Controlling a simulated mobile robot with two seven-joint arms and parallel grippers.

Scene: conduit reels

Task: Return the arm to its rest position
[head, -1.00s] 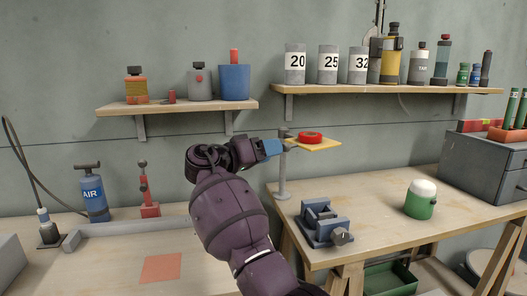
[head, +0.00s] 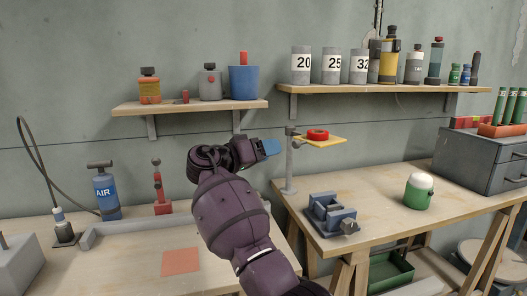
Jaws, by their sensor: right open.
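My right arm rises from the bottom middle of the head view, purple and dark. Its gripper (head: 268,148), with blue fingertips, is raised in front of the wall between the two benches. The gripper is open and I see nothing held in it. Its fingertips are just left of a small yellow platform (head: 333,142) on a grey stand. A red ring (head: 317,134) lies on that platform, apart from the fingers as far as I can tell. My left gripper is not in view.
A blue-grey vise (head: 331,214) and a white-topped green container (head: 418,191) stand on the right bench. The left bench holds a blue air cylinder (head: 106,190) and a red stand (head: 160,188). Two wall shelves hold canisters. The left bench is clear around an orange square (head: 181,261).

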